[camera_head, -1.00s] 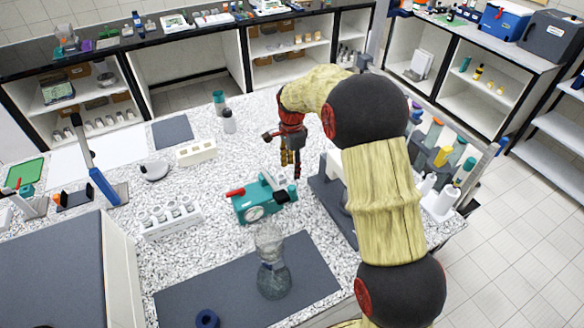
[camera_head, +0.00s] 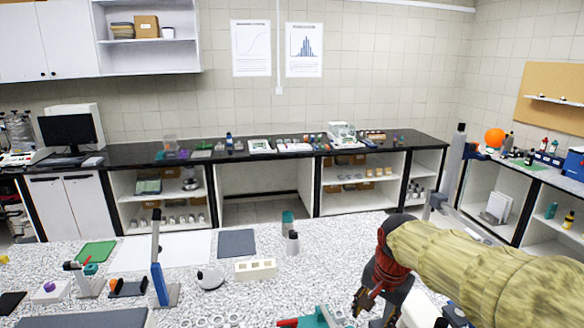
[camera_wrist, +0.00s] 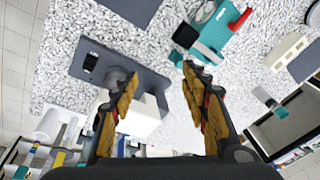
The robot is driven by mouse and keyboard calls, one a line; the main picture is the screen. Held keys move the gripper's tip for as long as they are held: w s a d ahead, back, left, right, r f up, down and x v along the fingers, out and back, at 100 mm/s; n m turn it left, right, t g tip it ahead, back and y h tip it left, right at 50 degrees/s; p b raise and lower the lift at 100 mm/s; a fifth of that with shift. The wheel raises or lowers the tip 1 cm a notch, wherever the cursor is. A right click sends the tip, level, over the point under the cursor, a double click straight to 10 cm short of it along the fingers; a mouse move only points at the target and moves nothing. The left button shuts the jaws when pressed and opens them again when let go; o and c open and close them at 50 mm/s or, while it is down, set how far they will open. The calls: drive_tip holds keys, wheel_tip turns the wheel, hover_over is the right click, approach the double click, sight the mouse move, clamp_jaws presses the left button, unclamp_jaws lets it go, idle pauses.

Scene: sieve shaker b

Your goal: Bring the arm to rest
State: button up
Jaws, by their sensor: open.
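My gripper (camera_head: 374,300) is low at the right of the head view, at the end of my yellow-sleeved arm, above the speckled bench. In the wrist view my gripper (camera_wrist: 153,85) shows two orange-padded fingers spread apart with nothing between them. Below it in the wrist view are the speckled bench top (camera_wrist: 150,48) and a grey-based device with a white block (camera_wrist: 142,118). A teal device with a red handle (camera_wrist: 222,28) lies toward the upper right; its top edge also shows at the bottom of the head view (camera_head: 312,318).
A black-topped counter (camera_head: 240,152) runs along the back wall. Shelving stands at the right.

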drive_tip(key=s+f+n+t+b, duration=0.1)
drive_tip(key=s+n+t+b, duration=0.2)
drive_tip(key=s+n, duration=0.5)
drive_tip(key=s+b, duration=0.1)
drive_tip(key=s, duration=1.2)
drive_tip(key=shift+s+f, duration=0.35)
drive_tip(key=shift+f, duration=0.05)
drive_tip(key=shift+c, duration=0.4)
